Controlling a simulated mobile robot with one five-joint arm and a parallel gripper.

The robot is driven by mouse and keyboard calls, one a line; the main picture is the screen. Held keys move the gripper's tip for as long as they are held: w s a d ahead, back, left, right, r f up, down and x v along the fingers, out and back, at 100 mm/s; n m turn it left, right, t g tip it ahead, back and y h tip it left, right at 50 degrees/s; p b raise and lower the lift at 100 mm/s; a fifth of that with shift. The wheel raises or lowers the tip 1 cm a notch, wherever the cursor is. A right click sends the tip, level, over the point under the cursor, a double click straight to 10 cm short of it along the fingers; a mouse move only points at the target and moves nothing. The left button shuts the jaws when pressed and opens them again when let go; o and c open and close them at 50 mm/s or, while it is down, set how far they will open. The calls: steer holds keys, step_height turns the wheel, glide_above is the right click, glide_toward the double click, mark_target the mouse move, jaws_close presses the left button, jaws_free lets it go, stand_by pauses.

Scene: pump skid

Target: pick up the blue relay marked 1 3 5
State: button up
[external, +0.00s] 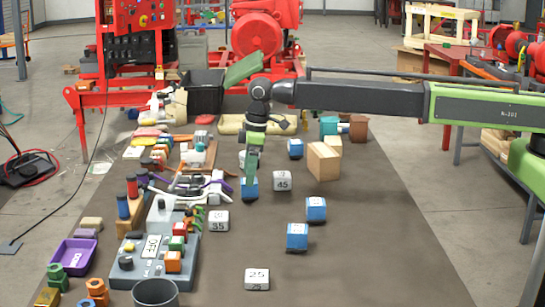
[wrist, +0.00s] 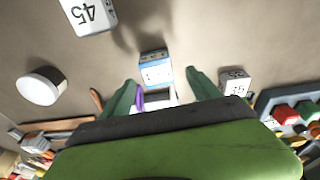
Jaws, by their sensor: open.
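My gripper (external: 251,170) points down over the table in the external view, just above a blue relay (external: 250,190). In the wrist view the two green fingers of my gripper (wrist: 160,84) stand apart, with the blue relay (wrist: 155,68) just beyond and between their tips. Its white label carries small marks that I cannot read surely. Other blue relays stand at the back (external: 295,149), at right (external: 316,210) and nearer the front (external: 297,237); their marks are also too small to read.
White blocks marked 45 (external: 282,182), 35 (external: 218,221) and 25 (external: 257,280) stand nearby. A grey switch box (external: 190,267), a dark cup (external: 155,293) and a purple tray (external: 73,257) crowd the left. A cardboard box (external: 323,162) stands behind right. The table's right front is clear.

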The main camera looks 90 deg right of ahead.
mark_target(249, 190)
steer(key=f+b, duration=0.5)
steer(key=shift+w+d+f, duration=0.1)
steer(key=shift+d+f, duration=0.15)
steer(key=shift+r, duration=0.2)
steer(key=shift+c, duration=0.5)
jaws_close()
